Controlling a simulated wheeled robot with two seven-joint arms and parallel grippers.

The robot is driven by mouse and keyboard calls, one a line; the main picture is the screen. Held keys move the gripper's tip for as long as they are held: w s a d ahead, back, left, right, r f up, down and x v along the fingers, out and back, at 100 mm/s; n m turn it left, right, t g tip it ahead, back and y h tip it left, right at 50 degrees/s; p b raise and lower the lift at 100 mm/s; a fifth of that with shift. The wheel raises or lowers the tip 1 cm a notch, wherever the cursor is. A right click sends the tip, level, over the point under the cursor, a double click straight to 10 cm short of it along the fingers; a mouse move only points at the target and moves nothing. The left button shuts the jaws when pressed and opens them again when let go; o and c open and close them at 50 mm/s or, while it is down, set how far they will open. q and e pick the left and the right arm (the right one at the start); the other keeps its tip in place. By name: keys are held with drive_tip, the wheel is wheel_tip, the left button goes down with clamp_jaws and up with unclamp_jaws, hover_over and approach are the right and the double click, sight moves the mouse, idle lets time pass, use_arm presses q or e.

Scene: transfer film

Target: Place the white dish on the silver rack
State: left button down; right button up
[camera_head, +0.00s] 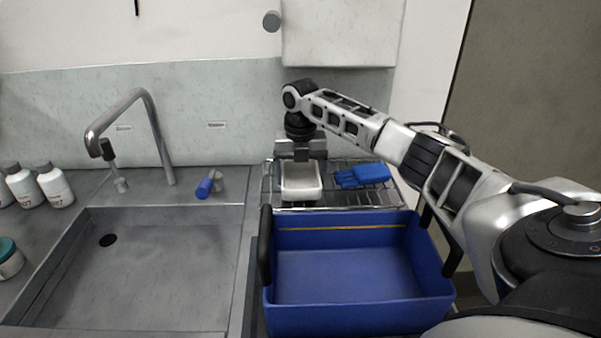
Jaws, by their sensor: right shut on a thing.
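The white dish (301,182) is a small rectangular tray at the left part of the silver rack (330,199). My right gripper (301,158) comes down from above at the dish's back edge and is shut on it. The dish is over the rack's wires; I cannot tell whether it touches them. The rack is a wire grid on the counter behind the blue bin. My left gripper is not in view.
A blue object (366,174) lies on the rack right of the dish. An empty blue bin (350,275) with black handles stands in front. A sink (135,265) with a faucet (150,125) is at left, with white bottles (55,186) beside it.

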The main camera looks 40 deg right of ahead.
sight(301, 183)
drive_tip(key=o, duration=1)
drive_tip(key=shift+f, duration=0.15)
wheel_tip(301, 183, up, 8)
drive_tip(key=shift+f+b, duration=0.1)
drive_tip(key=shift+b, duration=0.25)
